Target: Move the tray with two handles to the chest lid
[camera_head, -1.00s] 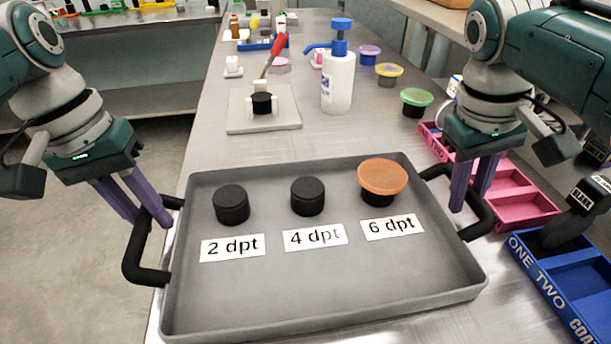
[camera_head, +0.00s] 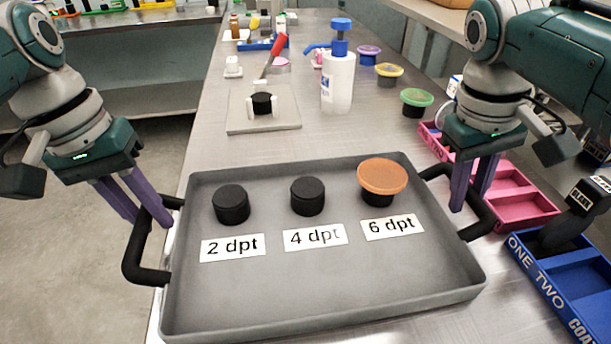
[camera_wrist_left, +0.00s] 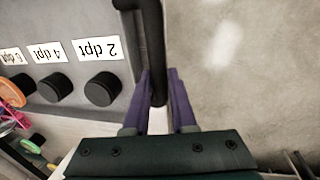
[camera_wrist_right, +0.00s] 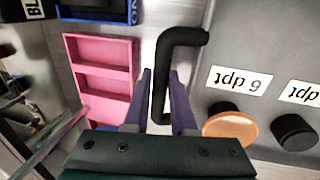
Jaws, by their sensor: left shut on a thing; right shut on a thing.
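The grey tray (camera_head: 330,275) has a black handle on each side and shows in front of me in the head view. On it stand two black round pieces (camera_head: 231,205) (camera_head: 307,196) and one with an orange top (camera_head: 382,177), behind labels reading 2 dpt, 4 dpt and 6 dpt. My left gripper (camera_head: 146,218) is shut on the left handle (camera_wrist_left: 153,45). My right gripper (camera_head: 464,207) is shut on the right handle (camera_wrist_right: 165,65). The purple fingers straddle the handles in both wrist views. No chest lid can be made out.
A metal bench (camera_head: 200,130) runs away from me. Behind the tray are a white pump bottle (camera_head: 338,80), a pale board (camera_head: 264,118) and several coloured lids. Pink (camera_head: 520,205) and blue (camera_head: 560,285) bins stand at the right. Floor is open at the left.

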